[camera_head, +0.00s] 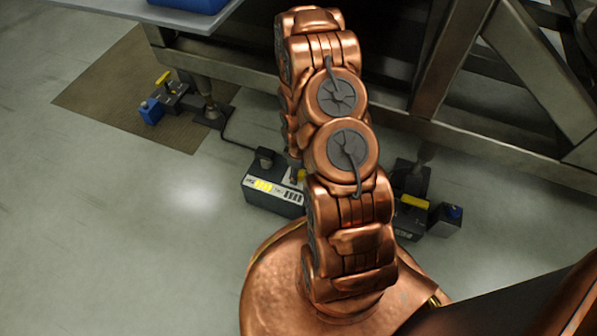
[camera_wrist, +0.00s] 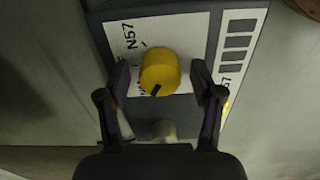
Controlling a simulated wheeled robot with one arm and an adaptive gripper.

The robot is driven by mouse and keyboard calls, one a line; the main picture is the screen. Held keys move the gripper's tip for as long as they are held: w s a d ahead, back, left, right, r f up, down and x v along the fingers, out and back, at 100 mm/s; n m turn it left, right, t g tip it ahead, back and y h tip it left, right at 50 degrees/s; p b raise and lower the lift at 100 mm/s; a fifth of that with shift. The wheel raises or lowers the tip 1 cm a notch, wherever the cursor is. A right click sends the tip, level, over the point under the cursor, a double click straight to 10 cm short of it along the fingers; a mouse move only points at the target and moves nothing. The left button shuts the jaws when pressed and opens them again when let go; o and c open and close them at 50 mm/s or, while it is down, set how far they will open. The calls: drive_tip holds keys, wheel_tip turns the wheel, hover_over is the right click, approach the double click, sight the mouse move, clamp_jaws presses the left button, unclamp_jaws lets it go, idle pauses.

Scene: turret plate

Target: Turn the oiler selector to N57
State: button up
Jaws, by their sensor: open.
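The oiler selector is a round yellow knob (camera_wrist: 160,70) with a dark pointer mark at its lower left edge. It sits on a white label plate (camera_wrist: 185,32) printed "N57" at the upper left of the knob; other print is partly hidden. My gripper (camera_wrist: 160,80) is open, with one dark finger on each side of the knob. I cannot tell whether the fingers touch it. In the head view, a dark box (camera_head: 273,193) with a yellow and white label stands on the floor behind my arm; my gripper is hidden there.
A dark unit with a blue part (camera_head: 151,111) stands on a brown mat (camera_head: 100,97) at the left. Another dark unit with a yellow bar (camera_head: 414,202) stands right of my arm. A metal frame (camera_head: 400,120) runs across the back.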

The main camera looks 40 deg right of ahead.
drive_tip(key=c, duration=1.1)
drive_tip(key=shift+c, duration=0.2)
